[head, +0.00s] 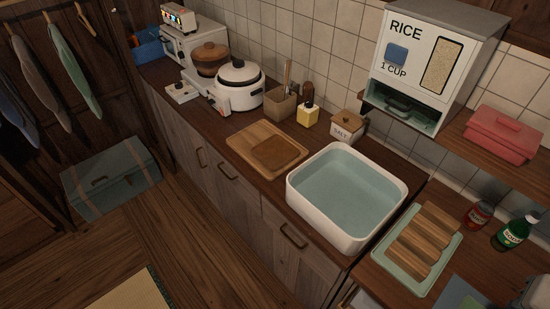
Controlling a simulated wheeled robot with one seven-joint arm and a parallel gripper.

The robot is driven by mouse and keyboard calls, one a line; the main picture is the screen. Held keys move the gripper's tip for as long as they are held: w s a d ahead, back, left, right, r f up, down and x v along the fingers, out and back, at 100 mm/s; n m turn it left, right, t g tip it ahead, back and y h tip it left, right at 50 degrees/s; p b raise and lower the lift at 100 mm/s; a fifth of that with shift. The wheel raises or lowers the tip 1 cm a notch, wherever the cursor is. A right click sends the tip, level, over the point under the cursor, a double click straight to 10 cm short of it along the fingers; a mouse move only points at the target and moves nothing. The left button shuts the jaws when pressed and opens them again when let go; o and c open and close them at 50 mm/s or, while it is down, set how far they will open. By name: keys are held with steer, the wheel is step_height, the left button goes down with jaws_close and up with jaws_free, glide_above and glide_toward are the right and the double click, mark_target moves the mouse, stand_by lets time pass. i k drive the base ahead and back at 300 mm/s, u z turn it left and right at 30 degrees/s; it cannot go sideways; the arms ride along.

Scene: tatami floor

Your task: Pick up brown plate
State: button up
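A flat, brown, square plate-like piece (277,154) lies on a lighter wooden board (247,139) on the counter, left of the sink. Whether it is a separate plate or part of the board is hard to tell. Several brown slab-like pieces (424,239) also sit in a row in a pale green tray (384,262) at the lower right; whether they are plates is unclear. My gripper is not in view.
A white sink basin (296,190) stands right of the board. A white rice cooker (238,92), a utensil holder (280,104), a yellow bottle (307,116) and a salt box (346,128) stand behind. A rice dispenser (420,60) hangs above. Wooden floor (180,240) in front is open.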

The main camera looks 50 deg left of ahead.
mark_target(275, 152)
steer(key=u, duration=0.55)
steer(key=k, duration=1.2)
steer(key=u, duration=1.1)
steer(key=i, duration=1.15)
steer(key=z, duration=0.1)
